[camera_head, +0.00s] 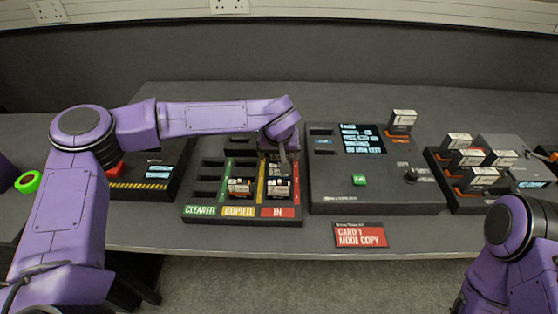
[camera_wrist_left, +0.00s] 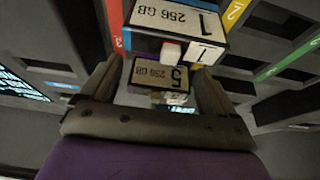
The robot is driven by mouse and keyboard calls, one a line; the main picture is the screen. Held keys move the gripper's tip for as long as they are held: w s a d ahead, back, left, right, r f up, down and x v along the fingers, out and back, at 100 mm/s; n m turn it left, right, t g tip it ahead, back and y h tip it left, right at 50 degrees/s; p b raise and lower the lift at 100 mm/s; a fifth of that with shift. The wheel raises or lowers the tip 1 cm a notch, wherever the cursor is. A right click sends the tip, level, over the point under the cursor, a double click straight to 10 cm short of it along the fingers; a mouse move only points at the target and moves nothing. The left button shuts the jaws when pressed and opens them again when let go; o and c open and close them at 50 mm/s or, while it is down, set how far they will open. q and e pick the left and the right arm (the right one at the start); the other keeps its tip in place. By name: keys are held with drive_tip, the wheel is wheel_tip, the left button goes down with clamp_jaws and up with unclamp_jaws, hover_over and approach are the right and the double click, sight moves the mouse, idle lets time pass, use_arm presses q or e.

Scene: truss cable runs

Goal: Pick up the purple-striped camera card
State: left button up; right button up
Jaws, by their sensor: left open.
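My left gripper (camera_head: 284,156) is over the IN column of the black card tray (camera_head: 243,222), pointing down. In the left wrist view my left gripper (camera_wrist_left: 158,92) is open, with one finger on each side of a small card labelled 5, 256 GB (camera_wrist_left: 158,74). I cannot tell whether the fingers touch it.
A card (camera_head: 240,187) stands in the COPIED column. A copy console (camera_head: 375,190) with a screen and green button is right of the tray, with a card (camera_head: 402,122) at its back. Several cards fill a rack (camera_head: 467,205) at right. A red sign (camera_head: 361,235) lies in front.

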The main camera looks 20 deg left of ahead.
use_arm(q)
drive_tip(key=c, duration=1.1)
drive_tip(key=shift+d+r, duration=0.1)
